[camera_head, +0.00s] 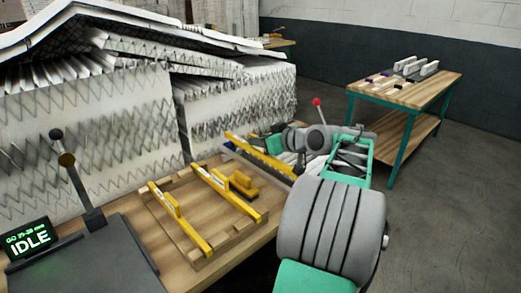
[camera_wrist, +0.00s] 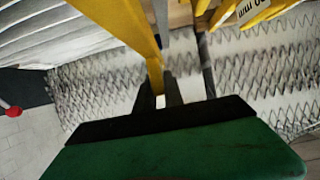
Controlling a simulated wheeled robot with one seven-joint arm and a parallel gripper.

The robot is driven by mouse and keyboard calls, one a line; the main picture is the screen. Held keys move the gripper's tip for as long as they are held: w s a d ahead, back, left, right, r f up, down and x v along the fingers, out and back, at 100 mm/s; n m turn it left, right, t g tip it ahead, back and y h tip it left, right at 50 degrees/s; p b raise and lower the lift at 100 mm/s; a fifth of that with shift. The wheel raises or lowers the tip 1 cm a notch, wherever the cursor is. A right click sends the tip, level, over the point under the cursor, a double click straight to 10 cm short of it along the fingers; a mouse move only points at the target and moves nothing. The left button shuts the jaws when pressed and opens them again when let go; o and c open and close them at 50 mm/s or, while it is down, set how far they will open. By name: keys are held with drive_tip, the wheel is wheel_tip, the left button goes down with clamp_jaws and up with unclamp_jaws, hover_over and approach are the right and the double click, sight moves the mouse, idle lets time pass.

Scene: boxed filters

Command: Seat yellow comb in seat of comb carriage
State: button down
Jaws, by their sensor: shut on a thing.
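A long yellow comb (camera_head: 258,154) slants across the back right of the bench in the head view, beside a grey rail. In the wrist view a yellow comb (camera_wrist: 128,27) runs down to my gripper (camera_wrist: 160,92), which is shut on it; a grey strip lies alongside. In the head view my gripper is largely hidden behind my own arm, near the comb's right part. I cannot tell whether the comb touches the rail. The comb carriage and its seat cannot be made out with certainty.
A wooden rack (camera_head: 174,232) holds two more yellow combs (camera_head: 180,220) (camera_head: 222,185), with a yellow block (camera_head: 243,185) beside them. Pleated white filters (camera_head: 90,130) stand behind. A red-knobbed lever (camera_head: 317,102) rises near my arm. A display (camera_head: 29,239) reads IDLE. Another table (camera_head: 440,90) stands back right.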

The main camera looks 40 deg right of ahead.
drive_tip(key=shift+w+d+f, duration=0.2)
drive_tip(key=shift+d+f, duration=0.05)
drive_tip(key=shift+f, duration=0.05)
drive_tip(key=f, duration=0.4)
drive_tip(key=shift+w+d, duration=0.1)
drive_tip(key=shift+d, duration=0.1)
drive_tip(key=c, duration=1.6)
unclamp_jaws()
drive_tip(key=shift+f, duration=0.1)
drive_tip(key=shift+c, duration=0.2)
drive_tip(key=shift+o, duration=0.9)
drive_tip(key=v, duration=1.2)
